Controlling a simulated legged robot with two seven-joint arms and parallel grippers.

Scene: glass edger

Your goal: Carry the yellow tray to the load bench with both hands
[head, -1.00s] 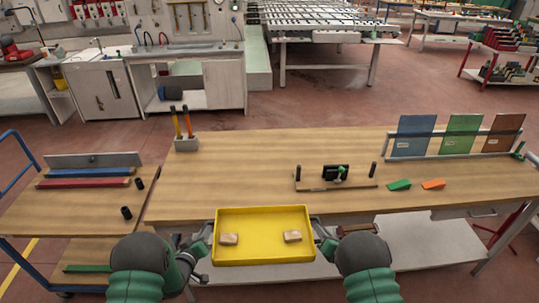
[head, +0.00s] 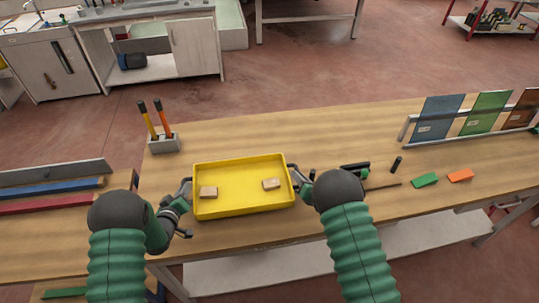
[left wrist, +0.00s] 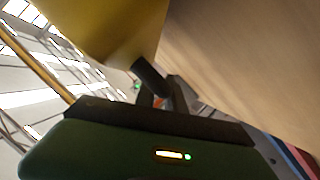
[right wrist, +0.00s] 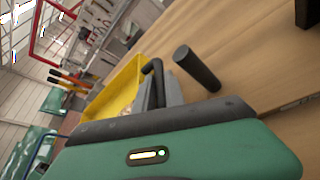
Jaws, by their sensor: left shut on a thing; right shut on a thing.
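The yellow tray (head: 243,190) is over the near left part of the wooden bench (head: 290,130) in the head view, with two small tan blocks (head: 208,193) (head: 271,184) in it. My left gripper (head: 184,193) is shut on the tray's left handle, and my right gripper (head: 299,178) is shut on its right handle. The tray's yellow wall shows in the left wrist view (left wrist: 110,25) and the right wrist view (right wrist: 115,95). Whether its underside touches the bench top, I cannot tell.
A holder with orange-handled tools (head: 163,143) stands behind the tray at left. A rack of coloured panels (head: 485,115), a green piece (head: 424,180) and an orange piece (head: 461,175) are at right. A lower cart with blue and red bars (head: 50,190) adjoins at left.

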